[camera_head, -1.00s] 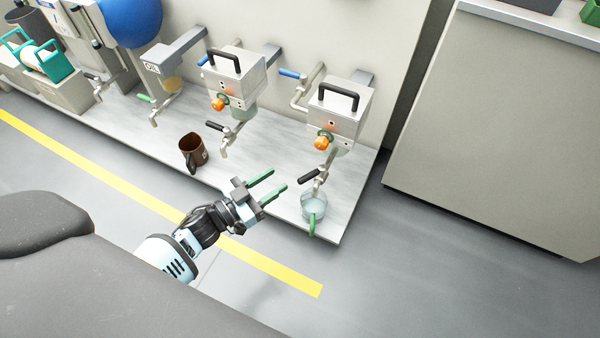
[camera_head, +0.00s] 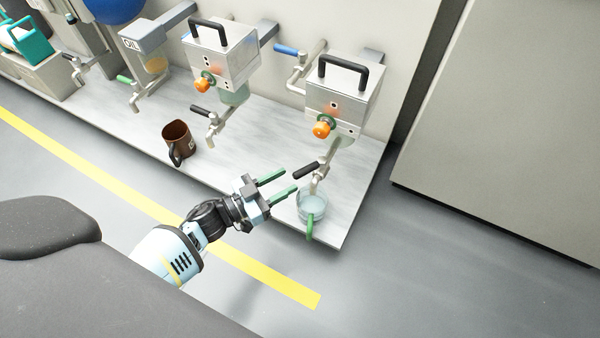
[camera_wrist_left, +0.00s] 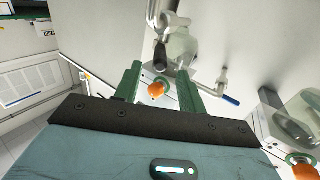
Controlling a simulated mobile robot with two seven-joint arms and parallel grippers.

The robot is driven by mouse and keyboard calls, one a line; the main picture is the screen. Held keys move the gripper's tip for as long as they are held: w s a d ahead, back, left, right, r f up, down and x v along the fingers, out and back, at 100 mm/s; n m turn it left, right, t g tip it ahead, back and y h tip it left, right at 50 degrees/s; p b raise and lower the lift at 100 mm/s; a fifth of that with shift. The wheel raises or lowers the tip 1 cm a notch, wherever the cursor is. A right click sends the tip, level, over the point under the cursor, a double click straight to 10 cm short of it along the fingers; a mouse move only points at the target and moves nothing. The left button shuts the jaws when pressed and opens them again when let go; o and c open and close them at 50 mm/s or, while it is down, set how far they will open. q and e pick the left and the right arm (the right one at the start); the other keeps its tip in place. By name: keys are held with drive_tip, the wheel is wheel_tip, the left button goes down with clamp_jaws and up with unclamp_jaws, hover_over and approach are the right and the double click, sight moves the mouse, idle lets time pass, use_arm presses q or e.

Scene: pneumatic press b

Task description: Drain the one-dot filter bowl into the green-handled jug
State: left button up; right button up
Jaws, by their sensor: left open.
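The right-hand metal filter unit (camera_head: 340,98) seems to carry one dark dot on its face; its greenish bowl (camera_head: 343,140) hangs below, partly hidden. A drain tap with a black lever (camera_head: 306,170) is under it. The green-handled jug (camera_head: 311,204), clear, stands upright below the tap, its green handle (camera_head: 310,228) towards me. My right gripper is not visible.
A brown mug (camera_head: 177,140) is on the grey shelf (camera_head: 235,155). An oil unit (camera_head: 145,40) is further left. A grey cabinet (camera_head: 490,130) stands right; the floor between is clear.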

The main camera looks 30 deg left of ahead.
sight(299, 174)
use_arm(q)
drive_tip(key=b+x, duration=0.1)
drive_tip(key=x, duration=0.3)
drive_tip(key=shift+f, duration=0.1)
drive_tip(key=shift+w+d+b, duration=0.3)
drive_tip(key=shift+w+d, duration=0.1)
drive_tip(key=shift+w, duration=0.2)
drive_tip(key=shift+c, duration=0.2)
drive_tip(key=c, duration=0.7)
clamp_jaws()
